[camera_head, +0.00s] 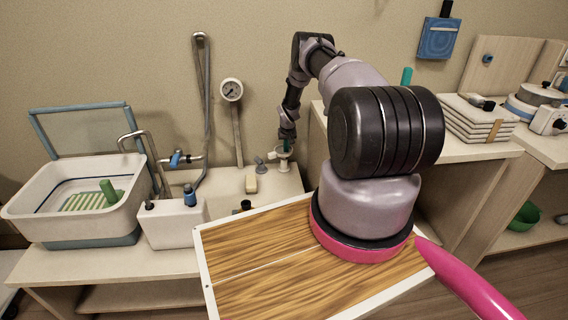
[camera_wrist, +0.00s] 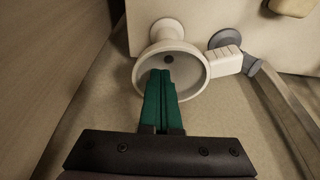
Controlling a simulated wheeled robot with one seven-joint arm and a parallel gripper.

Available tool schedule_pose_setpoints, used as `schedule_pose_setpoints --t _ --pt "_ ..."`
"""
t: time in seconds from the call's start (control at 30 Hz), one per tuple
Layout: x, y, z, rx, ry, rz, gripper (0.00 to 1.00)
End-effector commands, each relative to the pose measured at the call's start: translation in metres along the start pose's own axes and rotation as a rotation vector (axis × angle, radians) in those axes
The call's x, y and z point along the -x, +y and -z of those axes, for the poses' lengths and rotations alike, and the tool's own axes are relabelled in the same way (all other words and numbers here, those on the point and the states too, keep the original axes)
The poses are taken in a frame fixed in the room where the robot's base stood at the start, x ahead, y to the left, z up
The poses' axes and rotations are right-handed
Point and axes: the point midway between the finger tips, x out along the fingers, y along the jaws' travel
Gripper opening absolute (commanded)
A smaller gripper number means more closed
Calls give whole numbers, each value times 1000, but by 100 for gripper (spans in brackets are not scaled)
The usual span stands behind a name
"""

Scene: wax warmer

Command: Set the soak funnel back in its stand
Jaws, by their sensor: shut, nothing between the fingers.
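A white funnel-shaped cup (camera_wrist: 197,78) with a small dark hole at its bottom shows in the wrist view, beside a white round foot (camera_wrist: 166,30). A ridged white tab (camera_wrist: 228,61) sticks out from its rim. In the head view the white piece (camera_head: 284,167) is small, on the counter at the back. I cannot tell whether funnel and stand are one piece here or seated together. My gripper (camera_wrist: 162,76) has its green fingers together and empty, overlapping the cup's opening. In the head view my gripper (camera_head: 287,142) is just above the white piece; contact is unclear.
Grey parts (camera_wrist: 250,66) lie close beside the tab. A beige block (camera_head: 251,183) stands nearer on the counter. A basin (camera_head: 40,212), tap (camera_head: 176,159) and gauge (camera_head: 232,90) are to the left. A wooden cabinet side (camera_head: 318,150) is close on the right.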

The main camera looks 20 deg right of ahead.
Motion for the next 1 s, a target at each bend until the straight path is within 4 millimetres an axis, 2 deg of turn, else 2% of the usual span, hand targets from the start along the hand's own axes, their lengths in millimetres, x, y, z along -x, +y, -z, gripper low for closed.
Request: schedule_pose_setpoints --t 0.5,1.0 --pt "41 0 15 1 5 0 0" --pt "49 0 16 1 4 0 0"
